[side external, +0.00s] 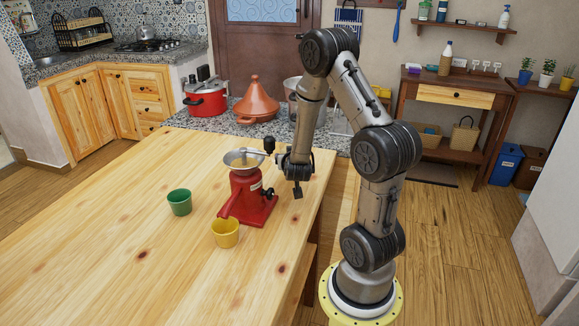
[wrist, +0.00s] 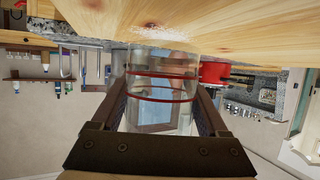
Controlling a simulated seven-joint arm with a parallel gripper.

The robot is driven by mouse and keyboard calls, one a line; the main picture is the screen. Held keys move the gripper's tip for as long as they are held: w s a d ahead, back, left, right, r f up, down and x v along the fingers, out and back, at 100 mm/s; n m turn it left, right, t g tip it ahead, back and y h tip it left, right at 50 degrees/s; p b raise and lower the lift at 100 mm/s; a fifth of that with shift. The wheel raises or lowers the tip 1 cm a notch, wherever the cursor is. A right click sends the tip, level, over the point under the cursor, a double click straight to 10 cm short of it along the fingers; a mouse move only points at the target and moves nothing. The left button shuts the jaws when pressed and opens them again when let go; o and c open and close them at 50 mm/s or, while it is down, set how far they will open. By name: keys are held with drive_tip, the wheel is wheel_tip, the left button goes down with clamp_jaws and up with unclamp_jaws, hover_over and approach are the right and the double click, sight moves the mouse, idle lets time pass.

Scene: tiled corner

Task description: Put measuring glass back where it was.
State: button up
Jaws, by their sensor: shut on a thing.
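The measuring glass (wrist: 160,88) is a clear, see-through cylinder with red rings, seen in the wrist view. My gripper (wrist: 162,105) is shut on it, with one dark finger on each side. In the side external view the end of my arm (side external: 296,168) is beside the red grinder (side external: 246,196), over the right part of the wooden table (side external: 120,240). I cannot make out the glass clearly in that view. The wrist view is turned over, with the wooden surface at its top and a pale grainy patch (wrist: 160,33) just beyond the glass.
The grinder has a metal bowl (side external: 244,158) and a crank with a dark knob (side external: 268,145). A green cup (side external: 179,203) and a yellow cup (side external: 225,234) stand near it. A red pot (side external: 206,100) and a tagine (side external: 256,103) stand on the counter behind. The table's left part is clear.

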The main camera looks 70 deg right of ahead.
drive_tip(key=shift+w+d+f, duration=0.1)
drive_tip(key=shift+d+f, duration=0.05)
drive_tip(key=shift+f, duration=1.6)
drive_tip(key=shift+f, duration=0.1)
drive_tip(key=o, duration=1.4)
drive_tip(key=shift+a+r, duration=0.25)
drive_tip(key=shift+a, duration=0.1)
drive_tip(key=v, duration=1.1)
drive_tip(key=shift+s, duration=0.2)
